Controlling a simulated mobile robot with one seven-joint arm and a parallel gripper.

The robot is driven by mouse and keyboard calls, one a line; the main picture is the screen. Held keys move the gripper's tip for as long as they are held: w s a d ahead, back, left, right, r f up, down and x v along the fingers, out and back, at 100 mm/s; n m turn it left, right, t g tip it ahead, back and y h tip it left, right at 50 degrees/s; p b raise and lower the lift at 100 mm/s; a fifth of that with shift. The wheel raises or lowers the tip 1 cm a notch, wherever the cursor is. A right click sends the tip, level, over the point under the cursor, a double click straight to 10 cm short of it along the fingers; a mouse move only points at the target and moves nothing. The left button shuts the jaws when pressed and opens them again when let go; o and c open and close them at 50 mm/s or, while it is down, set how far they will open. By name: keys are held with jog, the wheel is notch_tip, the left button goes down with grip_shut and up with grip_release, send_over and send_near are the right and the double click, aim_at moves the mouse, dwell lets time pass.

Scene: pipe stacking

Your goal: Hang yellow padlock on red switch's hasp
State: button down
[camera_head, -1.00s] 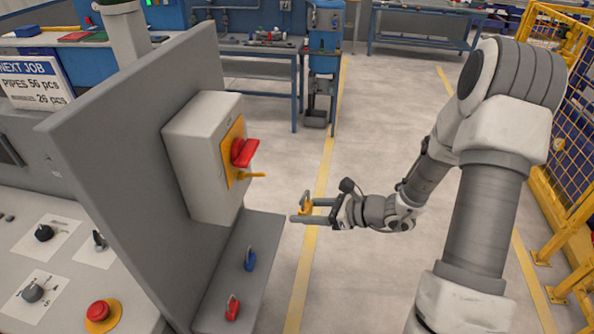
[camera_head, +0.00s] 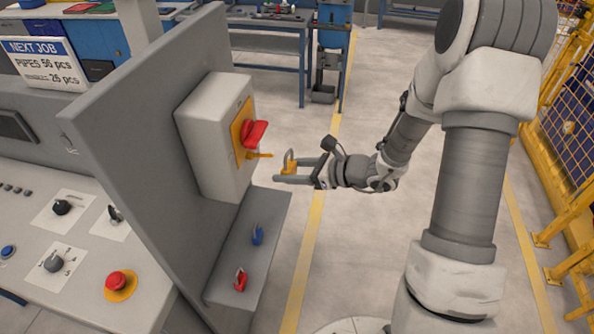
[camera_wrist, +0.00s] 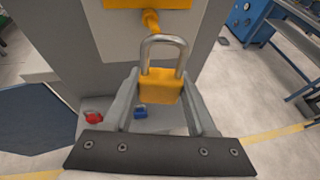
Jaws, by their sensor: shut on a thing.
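My gripper (camera_head: 290,171) is shut on the yellow padlock (camera_head: 289,168), which it holds upright in the air to the right of the switch box. In the wrist view the padlock (camera_wrist: 161,84) sits between the two fingers, its grey shackle (camera_wrist: 163,42) pointing up. The red switch (camera_head: 254,134) is on a yellow plate on the grey-white box (camera_head: 212,130). The yellow hasp (camera_head: 259,156) sticks out to the right below the red handle. In the wrist view the hasp (camera_wrist: 151,20) shows just above the shackle, and I cannot tell whether they touch.
A blue padlock (camera_head: 257,234) and a red padlock (camera_head: 240,280) are on the grey ledge (camera_head: 262,202) under the box. A grey panel (camera_head: 130,110) stands behind the box. A yellow fence (camera_head: 565,150) is at the right. The floor between is clear.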

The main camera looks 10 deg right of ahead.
aim_at(250, 170)
jog(key=shift+w+a+f+b, duration=0.1)
jog(key=shift+w+a, duration=0.2)
jog(key=shift+a, duration=0.55)
jog(key=shift+w+a+f+b, duration=0.1)
jog(key=shift+w+a, duration=0.2)
jog(key=shift+a, duration=0.6)
jog(key=shift+w+a+f+b, duration=0.1)
jog(key=shift+w+a, duration=0.2)
jog(key=shift+a, duration=0.55)
jog(key=shift+w+a+f+b, duration=0.15)
jog(key=shift+a+f+b, duration=0.05)
jog(key=shift+a+b, duration=0.4)
jog(key=shift+b, duration=0.25)
jog(key=shift+a, duration=0.15)
